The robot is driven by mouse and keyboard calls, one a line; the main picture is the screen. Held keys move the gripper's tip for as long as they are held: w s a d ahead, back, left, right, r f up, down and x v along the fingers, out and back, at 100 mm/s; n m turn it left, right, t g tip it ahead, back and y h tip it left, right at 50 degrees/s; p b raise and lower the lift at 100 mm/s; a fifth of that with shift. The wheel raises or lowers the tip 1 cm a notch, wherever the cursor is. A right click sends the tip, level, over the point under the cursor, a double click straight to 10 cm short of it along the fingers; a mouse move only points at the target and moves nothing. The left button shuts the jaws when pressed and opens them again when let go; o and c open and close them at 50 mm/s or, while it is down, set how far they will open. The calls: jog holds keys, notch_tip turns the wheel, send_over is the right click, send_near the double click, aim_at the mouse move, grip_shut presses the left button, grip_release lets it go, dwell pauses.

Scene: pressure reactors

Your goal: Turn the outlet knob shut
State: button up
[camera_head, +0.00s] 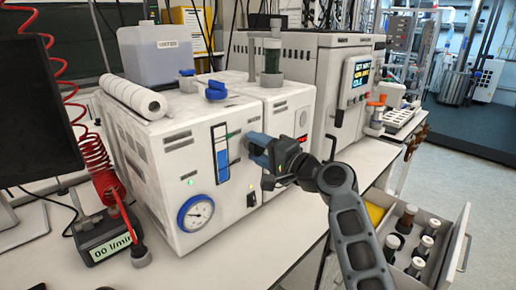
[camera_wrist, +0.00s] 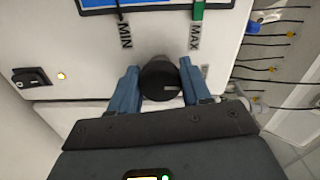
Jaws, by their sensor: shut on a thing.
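My gripper (camera_wrist: 160,92) is shut on a round black knob (camera_wrist: 160,78) in the wrist view, with one blue finger on each side of it. The knob sits on the white front panel, between the printed MIN (camera_wrist: 125,36) and MAX (camera_wrist: 195,36) marks. In the head view my gripper (camera_head: 255,148) reaches the front of the white reactor unit (camera_head: 140,150) from the right, beside a blue level gauge (camera_head: 221,155). The knob is hidden behind the gripper in that view. I cannot tell from a label whether this knob is the outlet knob.
A red coiled hose (camera_head: 97,160) and a flow meter (camera_head: 105,240) stand at left. An open drawer with bottles (camera_head: 462,240) is at lower right.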

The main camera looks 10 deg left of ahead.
jog(key=o, duration=1)
jog(key=shift+o, duration=0.2)
jog(key=shift+d, duration=0.15)
jog(key=b+v, duration=0.1)
jog(key=v, duration=0.6)
jog(key=shift+s+d, duration=0.2)
jog(key=shift+d, duration=0.05)
jog(key=s+d+f+m+t+h, duration=0.1)
jog(key=s+d+f+h, duration=0.25)
jog(key=f, duration=0.35)
jog(key=s+d+f+t+h, duration=0.1)
jog(key=s+d+f+h, duration=0.1)
jog(key=s+d+f, duration=0.45)
jog(key=s+d+f+t+h, duration=0.1)
jog(key=s+d+f+h, duration=0.35)
jog(key=s+f, duration=0.7)
jog(key=s+d+r+n+h, duration=0.1)
jog(key=s+d+h, duration=0.15)
jog(key=s, duration=0.65)
jog(key=s+d+r+n+h, duration=0.15)
jog(key=s+d, duration=0.25)
jog(key=s, duration=0.5)
jog(key=s+d+r+n, duration=0.1)
jog(key=s+r+n, duration=0.3)
jog(key=s+r, duration=0.5)
jog(key=s, duration=0.4)
jog(key=shift+s+d+r+t, duration=0.2)
jog(key=shift+d+r+t, duration=0.05)
jog(key=shift+d+t, duration=0.15)
